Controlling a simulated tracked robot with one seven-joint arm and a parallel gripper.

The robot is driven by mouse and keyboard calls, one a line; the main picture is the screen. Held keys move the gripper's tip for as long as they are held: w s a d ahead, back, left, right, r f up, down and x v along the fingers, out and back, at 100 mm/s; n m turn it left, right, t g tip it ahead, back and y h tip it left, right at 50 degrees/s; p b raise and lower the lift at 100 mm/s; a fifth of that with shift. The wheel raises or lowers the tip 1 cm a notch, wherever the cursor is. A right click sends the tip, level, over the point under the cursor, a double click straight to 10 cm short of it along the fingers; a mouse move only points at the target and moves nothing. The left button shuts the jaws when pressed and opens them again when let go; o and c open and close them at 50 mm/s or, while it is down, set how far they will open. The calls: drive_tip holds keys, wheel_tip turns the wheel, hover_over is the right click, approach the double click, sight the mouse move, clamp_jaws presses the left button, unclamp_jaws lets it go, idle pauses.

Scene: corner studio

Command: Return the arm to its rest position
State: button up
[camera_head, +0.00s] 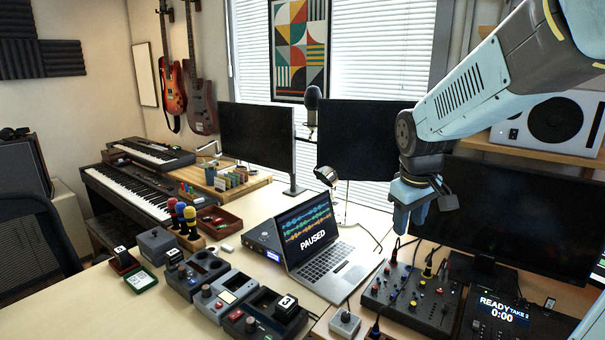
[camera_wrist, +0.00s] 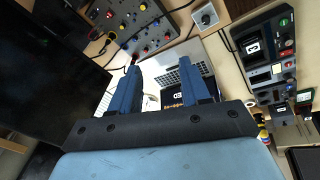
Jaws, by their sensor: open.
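My gripper (camera_head: 401,220) hangs from the arm at the right of the head view, pointing down above the desk between the laptop (camera_head: 318,240) and the mixer (camera_head: 413,297). In the wrist view, my gripper (camera_wrist: 158,82) shows two blue fingers standing apart with nothing between them. The laptop (camera_wrist: 188,78) lies partly hidden behind the fingers there. The mixer (camera_wrist: 130,22) is at the top of the wrist view. My arm reaches in from the upper right of the head view.
Dark monitors (camera_head: 257,140) stand along the back of the desk (camera_head: 225,330). Several control boxes (camera_head: 228,290) fill the front. A recorder (camera_head: 505,312) reading "READY" sits at the lower right. A keyboard (camera_head: 128,190) stands at the left. A speaker (camera_head: 550,122) is on the right shelf.

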drive_tip(key=s+r+m+t+y, duration=0.1)
drive_tip(key=s+r+m, duration=0.4)
drive_tip(key=s, duration=1)
drive_tip(key=shift+d+r+t, duration=0.4)
drive_tip(key=shift+r+t, duration=0.05)
drive_tip(key=shift+t, duration=0.45)
drive_tip(key=shift+c, duration=0.2)
